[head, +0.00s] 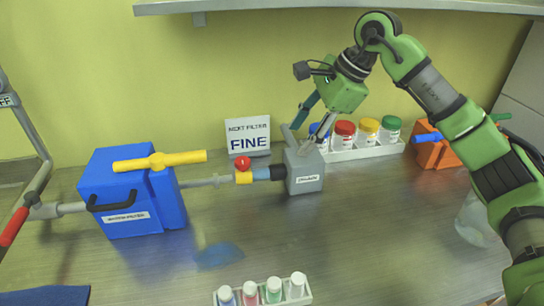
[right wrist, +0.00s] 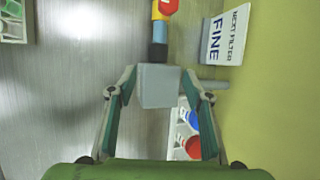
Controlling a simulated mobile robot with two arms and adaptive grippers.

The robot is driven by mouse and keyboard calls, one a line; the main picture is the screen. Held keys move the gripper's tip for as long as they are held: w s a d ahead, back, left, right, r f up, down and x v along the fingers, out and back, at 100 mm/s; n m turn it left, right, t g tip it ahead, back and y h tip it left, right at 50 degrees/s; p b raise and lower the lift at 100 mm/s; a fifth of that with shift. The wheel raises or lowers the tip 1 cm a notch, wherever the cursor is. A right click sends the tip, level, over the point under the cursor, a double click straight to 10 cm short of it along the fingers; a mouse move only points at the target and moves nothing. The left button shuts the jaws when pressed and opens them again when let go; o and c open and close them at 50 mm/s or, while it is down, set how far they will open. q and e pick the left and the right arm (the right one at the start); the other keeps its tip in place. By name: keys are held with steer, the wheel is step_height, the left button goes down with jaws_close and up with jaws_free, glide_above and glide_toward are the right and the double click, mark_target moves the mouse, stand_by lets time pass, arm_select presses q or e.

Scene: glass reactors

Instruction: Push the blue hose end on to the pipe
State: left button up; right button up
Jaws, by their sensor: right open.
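Whether the hose end is seated on the pipe (head: 207,182) I cannot tell. The blue piece (right wrist: 159,32) also shows in the right wrist view, in line with the grey block (right wrist: 158,88). My right gripper (head: 302,140) is open above the block. In the right wrist view its fingers (right wrist: 159,93) stand either side of the block. My left gripper is not in view.
A blue filter box (head: 130,195) with yellow handle stands left. A "FINE" sign (head: 248,138) and a white rack (head: 366,153) with coloured-cap bottles are behind. A front vial rack (head: 295,300) and blue puddle (head: 218,255) are nearer. An orange box (head: 435,154) stands right.

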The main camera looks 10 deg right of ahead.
mark_target(277, 167)
steer(key=p+x, duration=0.2)
steer(key=x, duration=1.1)
steer(key=shift+s+a+f, duration=0.1)
steer(key=shift+f, duration=0.15)
steer(key=shift+a, duration=0.1)
jaws_close()
